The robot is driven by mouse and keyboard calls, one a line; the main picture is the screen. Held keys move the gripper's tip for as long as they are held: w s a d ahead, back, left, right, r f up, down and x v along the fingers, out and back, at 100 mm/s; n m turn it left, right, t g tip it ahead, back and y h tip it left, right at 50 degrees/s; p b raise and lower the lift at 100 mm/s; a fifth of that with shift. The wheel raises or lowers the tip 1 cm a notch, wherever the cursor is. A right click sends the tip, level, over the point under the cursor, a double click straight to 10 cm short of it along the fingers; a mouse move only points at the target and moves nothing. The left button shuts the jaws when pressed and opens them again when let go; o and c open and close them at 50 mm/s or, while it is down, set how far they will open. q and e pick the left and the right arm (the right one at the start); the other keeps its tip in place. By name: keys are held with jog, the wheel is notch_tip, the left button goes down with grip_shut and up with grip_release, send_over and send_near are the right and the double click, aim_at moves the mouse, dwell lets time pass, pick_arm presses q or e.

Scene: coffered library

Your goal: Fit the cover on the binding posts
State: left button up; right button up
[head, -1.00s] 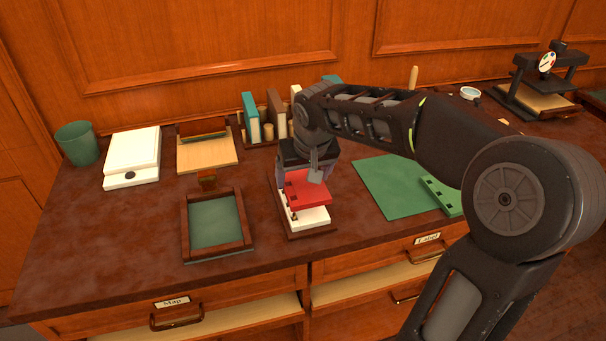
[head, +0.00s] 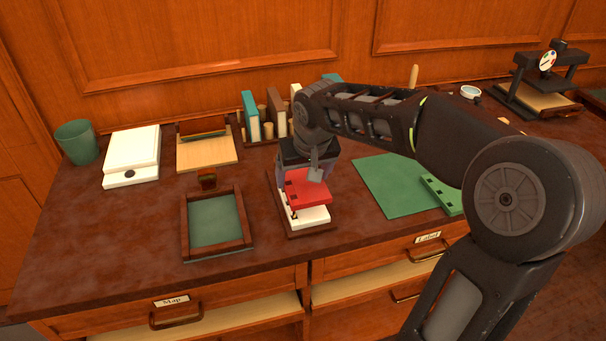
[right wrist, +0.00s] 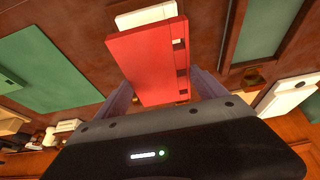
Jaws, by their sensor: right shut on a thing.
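The red cover (head: 307,188) is held flat by my right gripper (head: 307,176), which is shut on it. The cover is above a white block of pages (head: 312,217) on a dark wooden base (head: 291,228). A small post shows at the left edge of the white block; other posts are hidden under the cover. In the right wrist view the red cover (right wrist: 150,62) has square dark holes along one edge, and the white block (right wrist: 147,16) sticks out past its end. I cannot tell whether the cover touches the posts. My left gripper is not in view.
A wooden tray with a green bottom (head: 214,222) stands left of the base. A green mat (head: 385,185) with a green holed strip (head: 440,194) lies to the right. Upright books (head: 251,117) stand behind. A white scale-like box (head: 132,156) and green cup (head: 77,142) are far left.

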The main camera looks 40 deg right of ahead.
jog(key=shift+f+b, duration=2.25)
jog(key=shift+f, duration=0.15)
dwell(1.3)
jog(key=o, duration=1.3)
jog(key=shift+o, duration=0.2)
jog(key=shift+r, duration=0.1)
jog(key=shift+r+p, duration=2.15)
jog(key=shift+r, duration=0.75)
